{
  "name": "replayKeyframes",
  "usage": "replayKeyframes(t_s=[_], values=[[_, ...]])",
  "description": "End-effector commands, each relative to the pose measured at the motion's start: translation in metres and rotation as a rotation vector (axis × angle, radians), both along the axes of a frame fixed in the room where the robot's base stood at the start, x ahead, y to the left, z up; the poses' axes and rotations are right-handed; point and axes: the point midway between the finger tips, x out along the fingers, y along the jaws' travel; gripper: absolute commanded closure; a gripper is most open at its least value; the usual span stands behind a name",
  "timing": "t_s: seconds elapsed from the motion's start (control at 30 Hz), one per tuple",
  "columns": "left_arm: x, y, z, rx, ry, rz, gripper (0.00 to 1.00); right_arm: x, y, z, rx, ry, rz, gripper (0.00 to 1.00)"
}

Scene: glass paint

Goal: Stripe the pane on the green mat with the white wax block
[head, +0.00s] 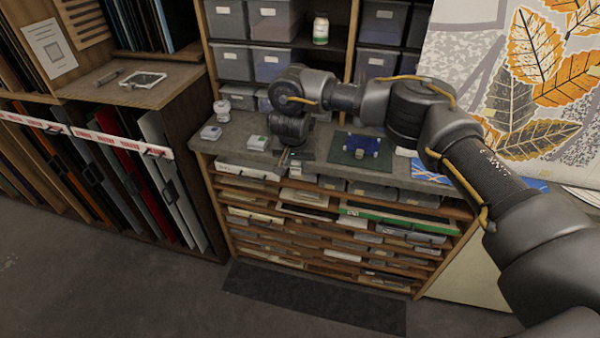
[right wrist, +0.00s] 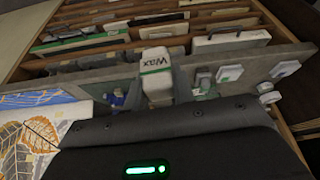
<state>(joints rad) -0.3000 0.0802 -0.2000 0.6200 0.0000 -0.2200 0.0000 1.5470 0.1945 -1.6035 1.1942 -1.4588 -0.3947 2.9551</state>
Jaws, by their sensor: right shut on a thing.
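The green mat (head: 345,157) lies on the grey counter in the head view. A small blue item (head: 362,144) sits on it; the pane's clear outline and any stripes are too small to tell. My right gripper (head: 284,162) is over the counter, left of the mat and apart from it. In the right wrist view my right gripper (right wrist: 158,92) is shut on the white wax block (right wrist: 155,66), which has a green band and the word WAX. In the head view I cannot make out the held block. My left gripper is not in view.
Grey bins (head: 275,20) and a jar (head: 320,28) fill the shelves behind. A leaf-patterned panel (head: 545,80) stands at right.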

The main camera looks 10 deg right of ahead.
Motion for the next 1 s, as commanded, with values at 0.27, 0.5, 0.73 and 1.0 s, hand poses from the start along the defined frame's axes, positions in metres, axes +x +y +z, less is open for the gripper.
replayKeyframes(t_s=[0.27,0.5,0.73,1.0], values=[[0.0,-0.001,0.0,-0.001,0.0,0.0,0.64,-0.076,-0.008,0.04,0.0,-0.002,0.429,0.98],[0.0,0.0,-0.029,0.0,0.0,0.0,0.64,-0.157,-0.044,0.014,0.002,0.003,0.746,0.98],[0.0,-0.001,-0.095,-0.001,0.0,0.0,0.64,-0.201,-0.066,-0.056,0.003,0.001,0.867,0.98],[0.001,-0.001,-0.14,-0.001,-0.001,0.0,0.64,-0.214,-0.073,-0.103,0.003,0.0,0.895,0.98]])
